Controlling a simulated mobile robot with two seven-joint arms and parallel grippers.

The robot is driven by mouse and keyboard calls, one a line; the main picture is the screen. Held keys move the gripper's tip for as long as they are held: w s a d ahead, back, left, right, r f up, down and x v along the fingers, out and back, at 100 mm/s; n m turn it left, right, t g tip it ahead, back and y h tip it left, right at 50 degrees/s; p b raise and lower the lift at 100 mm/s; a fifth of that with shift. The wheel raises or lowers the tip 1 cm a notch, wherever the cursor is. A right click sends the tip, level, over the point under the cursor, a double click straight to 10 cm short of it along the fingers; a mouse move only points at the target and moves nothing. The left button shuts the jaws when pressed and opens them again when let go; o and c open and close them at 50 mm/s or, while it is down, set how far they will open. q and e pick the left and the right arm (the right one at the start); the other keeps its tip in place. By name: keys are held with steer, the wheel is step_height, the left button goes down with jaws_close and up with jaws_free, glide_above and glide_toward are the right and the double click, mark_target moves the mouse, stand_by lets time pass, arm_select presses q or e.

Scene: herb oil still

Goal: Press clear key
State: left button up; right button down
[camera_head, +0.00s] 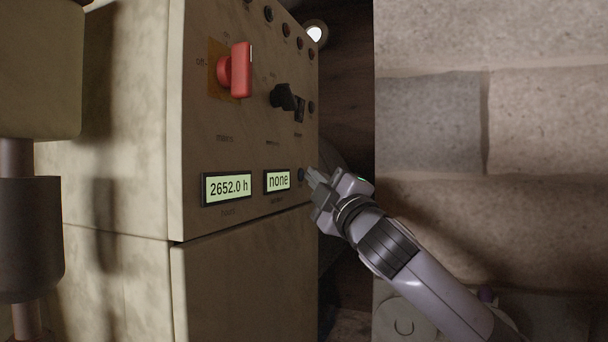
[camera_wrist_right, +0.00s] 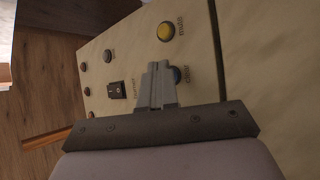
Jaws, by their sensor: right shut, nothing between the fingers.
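The blue key (camera_head: 301,174) shows there just left of my right fingertips. In the right wrist view the blue key (camera_wrist_right: 176,74), with "clear" lettered beside it, is partly hidden behind the fingers. My right gripper (camera_head: 311,178) is shut and empty, its tips pointing at the panel close to the key. It also shows in the wrist view (camera_wrist_right: 158,82). I cannot tell whether the tips touch the key. My left gripper is not in view.
The cabinet (camera_head: 220,270) also carries a display reading "2652.0 h" (camera_head: 228,188), a red rotary switch (camera_head: 241,70), and a black knob (camera_head: 283,97). A stone wall (camera_head: 540,120) stands right.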

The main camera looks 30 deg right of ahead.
steer(key=shift+s, duration=0.15)
steer(key=shift+s+d, duration=0.45)
stand_by(0.4)
steer(key=s+d, duration=0.3)
steer(key=shift+s+d+b, duration=0.1)
steer(key=shift+s+b, duration=0.3)
stand_by(0.6)
